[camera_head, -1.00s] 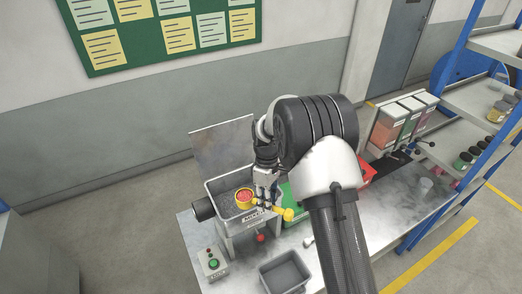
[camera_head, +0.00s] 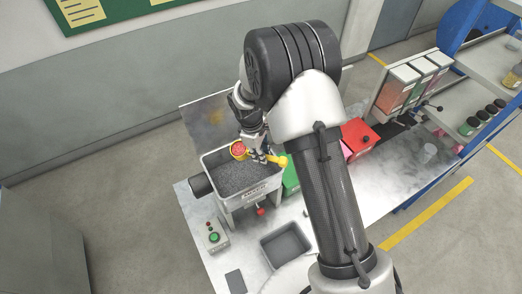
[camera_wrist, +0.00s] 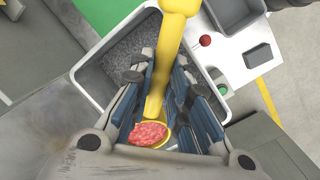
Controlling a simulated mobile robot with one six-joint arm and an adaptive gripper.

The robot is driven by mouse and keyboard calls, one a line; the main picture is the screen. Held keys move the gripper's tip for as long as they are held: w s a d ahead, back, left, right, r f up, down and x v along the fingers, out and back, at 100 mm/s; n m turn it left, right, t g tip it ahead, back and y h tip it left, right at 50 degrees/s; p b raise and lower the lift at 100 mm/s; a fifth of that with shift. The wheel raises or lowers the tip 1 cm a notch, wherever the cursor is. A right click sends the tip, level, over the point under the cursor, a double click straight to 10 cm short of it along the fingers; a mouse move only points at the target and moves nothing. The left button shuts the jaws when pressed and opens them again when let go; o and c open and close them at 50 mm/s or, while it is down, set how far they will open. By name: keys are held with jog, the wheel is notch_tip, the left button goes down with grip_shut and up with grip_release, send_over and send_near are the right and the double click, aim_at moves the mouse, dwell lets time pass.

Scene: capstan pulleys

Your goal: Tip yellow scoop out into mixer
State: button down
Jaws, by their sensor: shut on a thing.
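The yellow scoop shows in the head view (camera_head: 281,161) and in the wrist view (camera_wrist: 168,60). My gripper (camera_head: 257,157) is shut on its handle; in the wrist view the blue-lined fingers (camera_wrist: 172,105) lie on both sides of the handle. The scoop's cup holds red-pink granules (camera_wrist: 149,134). The cup looks roughly level. Its exact height above the granules is hard to tell.
A grey tray (camera_head: 286,244) sits on the table in front of the mixer. A control box with a green button (camera_head: 213,238) is at the front left. Green and red bins (camera_head: 357,137) stand to the right, with dispensers (camera_head: 399,88) behind.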

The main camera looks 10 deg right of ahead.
jog(key=shift+s+a+t+h+p, duration=0.1)
jog(key=shift+s+t+h+p, duration=0.15)
jog(key=shift+t+h+p, duration=0.25)
jog(key=shift+w+a+f+t+b, duration=0.1)
jog(key=shift+w+f+t+b, duration=0.25)
jog(key=shift+b, duration=0.65)
jog(key=shift+s+f+b, duration=0.1)
jog(key=shift+f+b, duration=0.05)
jog(key=shift+b, duration=0.7)
jog(key=t+b, duration=0.1)
jog(key=b, duration=0.3)
jog(key=shift+s+b, duration=0.2)
jog(key=shift+b, duration=0.1)
jog(key=shift+h+b, duration=0.3)
jog(key=shift+b, duration=0.4)
jog(key=t+h+b, duration=0.1)
jog(key=t+b, duration=0.2)
jog(key=b, duration=1)
jog(key=shift+s+a+f+b, duration=0.1)
jog(key=shift+s+b, duration=0.05)
jog(key=shift+b, duration=0.15)
